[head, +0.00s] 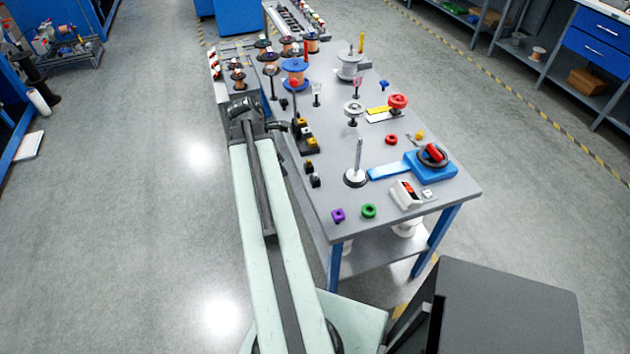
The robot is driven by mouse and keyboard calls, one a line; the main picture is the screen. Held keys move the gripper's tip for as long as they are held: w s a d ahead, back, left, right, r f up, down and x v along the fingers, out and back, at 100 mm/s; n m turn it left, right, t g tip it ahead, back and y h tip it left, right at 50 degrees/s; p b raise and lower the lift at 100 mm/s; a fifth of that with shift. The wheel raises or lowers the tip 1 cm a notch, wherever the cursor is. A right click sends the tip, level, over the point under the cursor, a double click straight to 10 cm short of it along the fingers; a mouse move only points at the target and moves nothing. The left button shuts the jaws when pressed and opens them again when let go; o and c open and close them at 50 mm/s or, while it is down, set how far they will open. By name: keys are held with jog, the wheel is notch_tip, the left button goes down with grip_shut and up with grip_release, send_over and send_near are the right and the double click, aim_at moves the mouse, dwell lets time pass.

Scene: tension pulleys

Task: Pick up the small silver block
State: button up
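A small silver-white block (428,194) lies on the grey workbench (450,205) near its front right corner. It sits just right of a white device with red parts (406,194). It is small in this view, so its exact shape is hard to make out. My gripper (262,122) is at the far end of my pale arm, along the bench's left edge, well to the left of the block and farther back. Its fingers are dark and too small to tell whether they are open or shut.
A blue base with a red-handled dial (432,163) stands behind the block. Copper spools (271,85) crowd the far left.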

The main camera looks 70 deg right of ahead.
jog(key=n, duration=0.1)
send_near(314, 175)
jog(key=shift+g, duration=0.3)
jog(key=b+x, duration=0.8)
jog(key=x, duration=0.1)
jog(key=shift+w+d+f, duration=0.15)
jog(key=shift+f, duration=0.1)
jog(key=shift+r, duration=0.2)
grip_shut()
